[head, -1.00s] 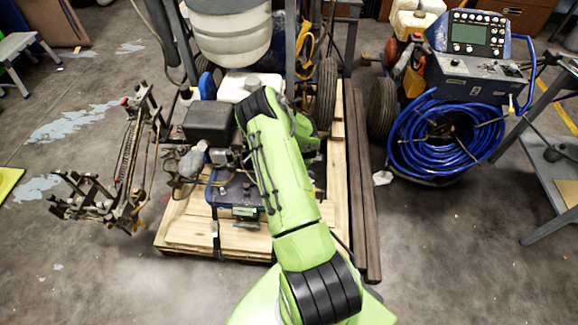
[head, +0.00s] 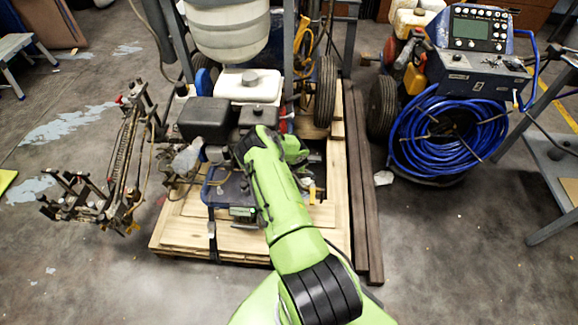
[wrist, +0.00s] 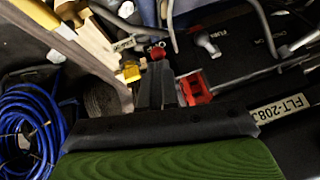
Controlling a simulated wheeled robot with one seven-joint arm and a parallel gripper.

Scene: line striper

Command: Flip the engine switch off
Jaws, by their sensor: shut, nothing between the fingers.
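The line striper's engine (head: 205,120) sits on a wooden pallet in the head view, partly hidden behind my green arm. In the wrist view a small red switch-like part (wrist: 195,88) stands out against a dark panel; I cannot tell for certain that it is the engine switch, or its position. My gripper (wrist: 157,84) shows as dark closed fingers just left of this red part, with nothing held. Whether they touch it is unclear. In the head view my arm hides the fingers.
A grey lever (wrist: 208,43) sits on the dark panel above the red part. A red knob (wrist: 157,52) and a yellow part (wrist: 132,72) are close to the fingers. A blue hose coil (head: 448,135) hangs on a machine at right. Floor at front left is clear.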

